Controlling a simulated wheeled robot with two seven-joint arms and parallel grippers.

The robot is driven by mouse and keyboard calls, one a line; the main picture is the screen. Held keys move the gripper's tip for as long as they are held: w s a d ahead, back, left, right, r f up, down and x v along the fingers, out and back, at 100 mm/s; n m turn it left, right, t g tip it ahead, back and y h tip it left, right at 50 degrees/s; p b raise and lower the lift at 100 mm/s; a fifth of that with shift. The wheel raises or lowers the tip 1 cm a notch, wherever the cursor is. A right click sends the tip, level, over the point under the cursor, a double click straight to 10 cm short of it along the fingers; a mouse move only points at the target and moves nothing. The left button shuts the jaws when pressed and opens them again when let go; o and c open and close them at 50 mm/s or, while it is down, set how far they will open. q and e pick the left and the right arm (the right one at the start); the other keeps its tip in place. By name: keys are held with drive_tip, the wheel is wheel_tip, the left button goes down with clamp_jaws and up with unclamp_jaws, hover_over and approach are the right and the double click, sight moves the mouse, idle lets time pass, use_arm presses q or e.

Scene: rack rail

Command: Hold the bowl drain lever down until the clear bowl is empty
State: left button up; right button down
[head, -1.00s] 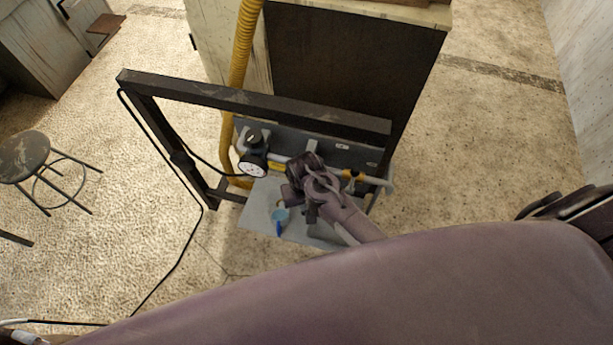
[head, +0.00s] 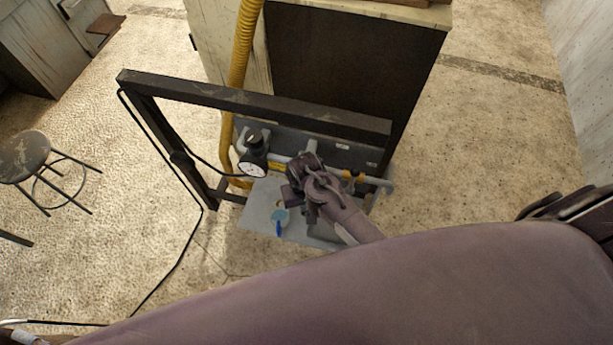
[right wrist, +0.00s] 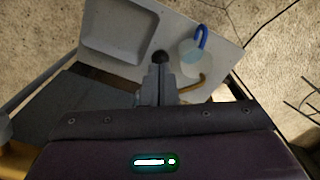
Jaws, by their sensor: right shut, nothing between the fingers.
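The clear bowl (head: 281,214) looks pale blue, with a blue curved piece (head: 278,230) at it, above the grey plate in the head view. In the right wrist view the bowl (right wrist: 195,62) and the blue piece (right wrist: 202,38) show right of my fingertips. My right gripper (head: 296,194) is shut and empty over the rail assembly. Its closed fingers (right wrist: 160,62) appear beside the bowl, with a visible gap between. I cannot tell for sure which part is the drain lever. My left gripper is not in view.
A dark frame (head: 250,100) stands around the pipework. A round gauge (head: 253,170) is left of my gripper. A yellow hose (head: 242,50) runs down behind the frame. A shallow grey tray (right wrist: 125,35) lies beside the fingers. A stool (head: 25,157) stands left.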

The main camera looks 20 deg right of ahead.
drive_tip(key=shift+f+b, duration=1.2)
drive_tip(key=shift+f, duration=0.95)
drive_tip(key=shift+r, duration=0.1)
idle(4.9)
wheel_tip(320, 180, up, 4)
drive_tip(key=p, duration=0.4)
drive_tip(key=shift+f, duration=0.25)
drive_tip(key=shift+r, duration=1.9)
